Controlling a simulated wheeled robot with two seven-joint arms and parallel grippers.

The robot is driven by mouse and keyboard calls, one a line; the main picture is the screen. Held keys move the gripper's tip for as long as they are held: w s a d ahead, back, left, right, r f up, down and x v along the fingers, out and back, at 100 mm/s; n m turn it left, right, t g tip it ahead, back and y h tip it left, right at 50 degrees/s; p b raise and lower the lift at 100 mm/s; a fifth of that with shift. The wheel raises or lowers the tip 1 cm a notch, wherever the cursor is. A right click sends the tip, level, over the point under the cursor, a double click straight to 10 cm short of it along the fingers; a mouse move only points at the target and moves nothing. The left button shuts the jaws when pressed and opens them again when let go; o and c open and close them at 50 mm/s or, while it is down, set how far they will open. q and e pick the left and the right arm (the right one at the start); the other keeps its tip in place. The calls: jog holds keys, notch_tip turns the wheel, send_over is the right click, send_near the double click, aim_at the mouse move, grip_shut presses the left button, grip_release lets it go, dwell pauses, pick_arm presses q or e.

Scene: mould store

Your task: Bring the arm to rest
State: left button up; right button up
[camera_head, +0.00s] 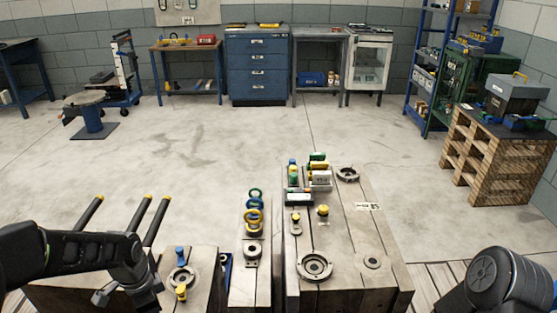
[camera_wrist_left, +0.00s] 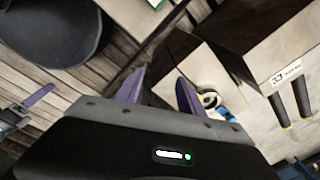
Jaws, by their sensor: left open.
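My left arm comes in from the left in the head view, black and bent downward over the front left mould block (camera_head: 205,262). Its gripper hangs low by that block; the fingers are hard to make out there. In the left wrist view my left gripper (camera_wrist_left: 160,88) shows two purple fingers spread apart, with nothing between them. A dark rounded part of my right arm shows at the lower right of the head view. My right gripper is not seen there.
Dark pillars with yellow tips (camera_head: 130,217) stand up close beside my left arm. A larger mould block (camera_head: 340,240) carries rings, eyebolts and small boxes. A narrow block (camera_head: 240,285) lies between. Open floor (camera_head: 200,140) stretches beyond. A pallet stack (camera_head: 490,165) stands right.

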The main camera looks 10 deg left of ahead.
pick_arm(q)
jog(key=w+d+f+n+t+h+p, duration=0.1)
jog(key=d+f+n+t, duration=0.1)
jog(key=d+f+n, duration=0.4)
jog(key=w+d+f+n+t+h+p, duration=0.15)
jog(key=d+n, duration=0.25)
jog(key=d, duration=0.4)
jog(key=s+d+f+n+g+p, duration=0.1)
jog(key=s+d+f+g, duration=0.1)
jog(key=s+d+f, duration=0.2)
jog(key=s+d+f+n+g+h+p, duration=0.1)
jog(key=s+d+f, duration=0.3)
jog(key=s+d, duration=0.5)
jog(key=s, duration=0.4)
jog(key=shift+s+f+g, duration=0.25)
jog(key=shift+g, duration=0.1)
jog(key=shift+h, duration=0.25)
